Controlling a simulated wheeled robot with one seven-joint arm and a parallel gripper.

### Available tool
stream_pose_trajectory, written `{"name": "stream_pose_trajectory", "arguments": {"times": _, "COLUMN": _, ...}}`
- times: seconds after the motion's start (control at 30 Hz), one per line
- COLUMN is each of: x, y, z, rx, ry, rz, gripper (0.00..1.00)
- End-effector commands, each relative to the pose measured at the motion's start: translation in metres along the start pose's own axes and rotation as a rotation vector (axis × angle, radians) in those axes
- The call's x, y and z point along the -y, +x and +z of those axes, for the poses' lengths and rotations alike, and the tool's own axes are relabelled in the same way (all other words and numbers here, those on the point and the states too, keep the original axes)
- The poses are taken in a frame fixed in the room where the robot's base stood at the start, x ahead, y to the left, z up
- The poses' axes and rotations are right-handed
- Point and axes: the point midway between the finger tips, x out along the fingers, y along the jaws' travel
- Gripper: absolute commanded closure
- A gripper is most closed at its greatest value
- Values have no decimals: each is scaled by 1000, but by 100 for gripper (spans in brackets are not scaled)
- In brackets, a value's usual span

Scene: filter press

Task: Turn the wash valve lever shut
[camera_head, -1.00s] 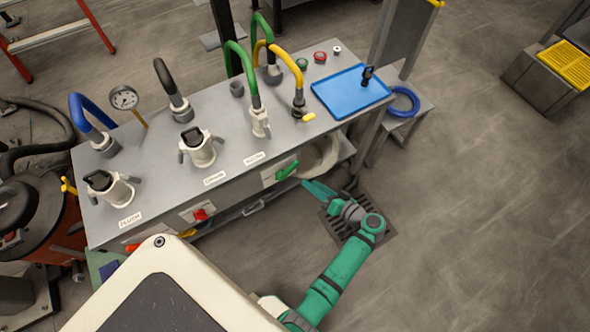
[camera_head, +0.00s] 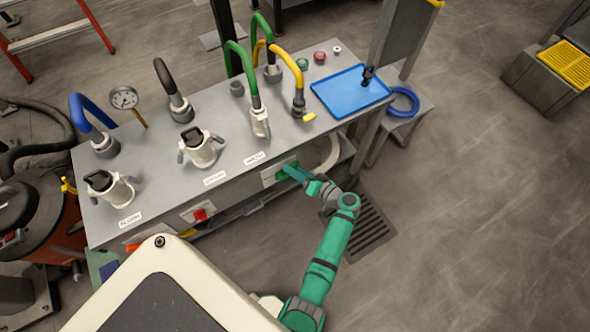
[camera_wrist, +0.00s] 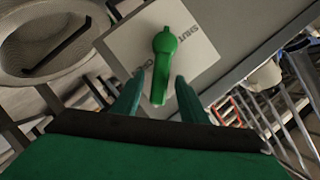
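The green wash valve lever (camera_wrist: 164,62) shows in the wrist view on a pale plate (camera_wrist: 120,45). The plate carries the printed word SHUT to the right of the lever and a partly hidden word below it. The lever's handle points down in the picture, towards my gripper. My gripper (camera_wrist: 160,77) is open, with one teal finger on each side of the lever's free end. No contact is clear. In the head view my gripper (camera_head: 292,173) is at the bench's front panel and covers most of the lever.
A red switch (camera_head: 201,214) sits further left on the bench front. A round pale vessel (camera_wrist: 50,35) lies left of the plate in the wrist view. The bench top (camera_head: 226,135) holds hoses, couplings and a blue tray (camera_head: 350,92).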

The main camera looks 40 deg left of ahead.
Motion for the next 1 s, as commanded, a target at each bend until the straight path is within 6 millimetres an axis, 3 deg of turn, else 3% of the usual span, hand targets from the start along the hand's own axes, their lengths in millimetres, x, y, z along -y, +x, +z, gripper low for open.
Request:
{"name": "stream_pose_trajectory", "arguments": {"times": 0.27, "x": 0, "y": 2, "z": 0, "rx": 0, "ry": 0, "rz": 1, "gripper": 61}}
{"name": "stream_pose_trajectory", "arguments": {"times": 0.43, "x": 0, "y": 1, "z": 0, "rx": 0, "ry": 0, "rz": 1, "gripper": 97}}
{"name": "stream_pose_trajectory", "arguments": {"times": 0.47, "x": 0, "y": 1, "z": 0, "rx": 0, "ry": 0, "rz": 1, "gripper": 100}}
{"name": "stream_pose_trajectory", "arguments": {"times": 1.0, "x": 8, "y": 0, "z": 0, "rx": -3, "ry": -115, "rz": 52, "gripper": 100}}
